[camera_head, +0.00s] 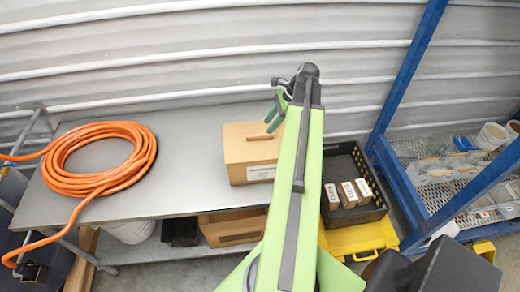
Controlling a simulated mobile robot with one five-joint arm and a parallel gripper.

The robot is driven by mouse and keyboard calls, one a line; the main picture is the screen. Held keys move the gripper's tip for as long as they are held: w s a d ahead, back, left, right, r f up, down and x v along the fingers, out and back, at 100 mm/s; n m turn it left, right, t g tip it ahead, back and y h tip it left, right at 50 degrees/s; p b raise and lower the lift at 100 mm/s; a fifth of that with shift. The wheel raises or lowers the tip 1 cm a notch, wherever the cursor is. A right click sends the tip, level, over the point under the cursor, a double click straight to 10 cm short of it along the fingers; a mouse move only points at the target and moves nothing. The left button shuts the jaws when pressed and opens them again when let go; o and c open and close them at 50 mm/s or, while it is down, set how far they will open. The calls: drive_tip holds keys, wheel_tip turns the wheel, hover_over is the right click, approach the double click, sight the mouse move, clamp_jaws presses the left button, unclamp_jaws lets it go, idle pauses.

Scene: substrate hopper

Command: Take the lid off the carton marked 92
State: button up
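A light brown carton (238,160) stands on the grey table, near its right end. A raised bar or handle (262,137) shows on its closed top, and a white label (262,173) is on its front. The label is too small to read, so I cannot tell whether it says 92. My light green arm reaches up across the picture and hides the carton's right edge. My gripper (274,114), with dark green fingers, is above the carton's far right part. I cannot tell whether its fingers are apart or touch the carton.
A coiled orange hose (140,158) lies on the table's left. A brown box (232,231) is on the shelf beneath. A black crate (379,212) with small labelled boxes and a yellow case (362,240) stand right. A blue rack (410,195) is farther right. The table's middle is clear.

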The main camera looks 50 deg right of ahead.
sight(261, 135)
drive_tip(key=shift+w+a+f, duration=0.1)
drive_tip(key=shift+a+f, duration=0.1)
drive_tip(key=shift+f, duration=0.35)
drive_tip(key=shift+r, duration=0.1)
drive_tip(key=b+x, duration=0.4)
drive_tip(key=x, duration=0.1)
drive_tip(key=shift+w+a+b, duration=0.1)
drive_tip(key=shift+w+b, duration=0.1)
drive_tip(key=shift+b, duration=0.1)
clamp_jaws()
